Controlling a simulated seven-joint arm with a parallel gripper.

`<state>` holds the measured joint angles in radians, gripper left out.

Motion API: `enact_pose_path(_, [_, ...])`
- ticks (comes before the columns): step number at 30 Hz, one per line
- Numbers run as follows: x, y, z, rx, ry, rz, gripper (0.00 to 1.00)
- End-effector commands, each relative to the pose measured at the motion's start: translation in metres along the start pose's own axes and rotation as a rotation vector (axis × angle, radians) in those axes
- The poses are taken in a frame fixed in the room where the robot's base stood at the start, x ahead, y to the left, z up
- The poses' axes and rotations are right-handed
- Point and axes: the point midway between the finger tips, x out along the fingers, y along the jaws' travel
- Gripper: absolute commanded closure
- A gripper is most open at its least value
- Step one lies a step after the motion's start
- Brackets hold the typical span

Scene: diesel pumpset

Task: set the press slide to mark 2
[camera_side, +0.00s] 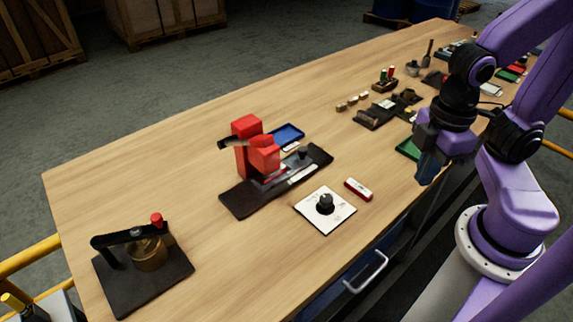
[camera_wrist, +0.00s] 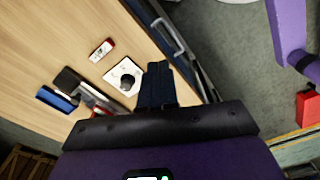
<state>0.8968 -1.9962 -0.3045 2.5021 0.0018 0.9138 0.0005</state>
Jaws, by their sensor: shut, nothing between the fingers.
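The red press (camera_side: 252,147) stands on a long dark base (camera_side: 243,203) near the middle of the table. A light strip, apparently a scale, runs along the base, with a small black knob (camera_side: 303,152) near its right end. The marks are too small to read. In the wrist view the dark base with its pale strip shows at the left (camera_wrist: 98,98). My gripper (camera_side: 428,170) is shut and empty, raised near the table's front edge, to the right of the press and apart from it. Its dark blue fingers also show in the wrist view (camera_wrist: 157,72).
A white plate with a black dial (camera_side: 325,200) and a red-and-white object (camera_side: 358,189) lie between press and front edge. A blue tray (camera_side: 287,134) sits behind the base. A brass piece on a dark stand (camera_side: 149,254) is at left. Several small items crowd the far right.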

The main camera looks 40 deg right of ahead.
Motion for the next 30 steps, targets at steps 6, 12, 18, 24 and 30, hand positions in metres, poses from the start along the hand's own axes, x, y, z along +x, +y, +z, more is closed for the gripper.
enact_pose_path(6, [0.000, 0.000, 0.000, 0.000, 0.000, 0.000, 1.00])
enact_pose_path(12, [0.000, 0.001, -0.001, -0.001, 0.000, 0.000, 0.74])
enact_pose_path(18, [-0.007, 0.018, -0.025, -0.037, -0.003, 0.002, 0.45])
enact_pose_path(24, [-0.019, 0.062, -0.071, -0.126, -0.011, 0.005, 0.45])
enact_pose_path(30, [-0.028, 0.117, -0.109, -0.221, -0.016, 0.005, 0.45])
